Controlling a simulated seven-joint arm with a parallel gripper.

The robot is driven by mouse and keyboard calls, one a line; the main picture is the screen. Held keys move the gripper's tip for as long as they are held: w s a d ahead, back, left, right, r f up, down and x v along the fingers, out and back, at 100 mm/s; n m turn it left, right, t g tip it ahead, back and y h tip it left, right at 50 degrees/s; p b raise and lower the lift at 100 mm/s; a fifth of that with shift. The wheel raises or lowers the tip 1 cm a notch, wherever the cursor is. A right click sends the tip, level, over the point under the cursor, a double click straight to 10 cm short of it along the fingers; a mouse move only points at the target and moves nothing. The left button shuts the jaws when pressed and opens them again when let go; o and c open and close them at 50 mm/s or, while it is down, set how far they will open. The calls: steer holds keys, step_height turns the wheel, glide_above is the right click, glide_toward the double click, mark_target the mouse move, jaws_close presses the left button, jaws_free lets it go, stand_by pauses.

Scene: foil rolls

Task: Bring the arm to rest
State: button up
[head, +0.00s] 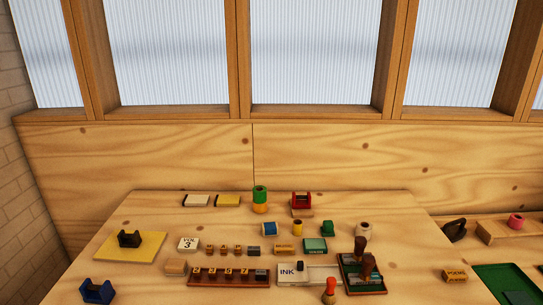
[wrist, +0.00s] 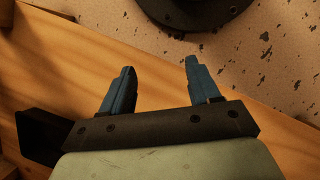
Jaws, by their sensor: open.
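My gripper (wrist: 160,75) shows in the wrist view with its two blue fingers apart and nothing between them. Below the fingers in that view are a wooden surface (wrist: 60,75) and a speckled tan surface (wrist: 265,65). A dark round object (wrist: 190,12) lies at the top edge of the wrist view, apart from the fingertips. My gripper is not seen in the head view.
In the head view, a wooden table (head: 130,215) holds foil rolls and small blocks, including a green and yellow stack (head: 260,195), a red holder (head: 301,199), a blue holder (head: 97,291) and an ink box (head: 290,271). Another surface with a green mat (head: 497,280) is at right.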

steer(key=s+d+r+m+g+y, duration=0.2)
steer(key=s+d+r+m+g, duration=0.1)
steer(key=s+m, duration=0.3)
steer(key=shift+s+d+r, duration=0.25)
steer(key=shift+s+d, duration=0.6)
steer(key=shift+s, duration=0.25)
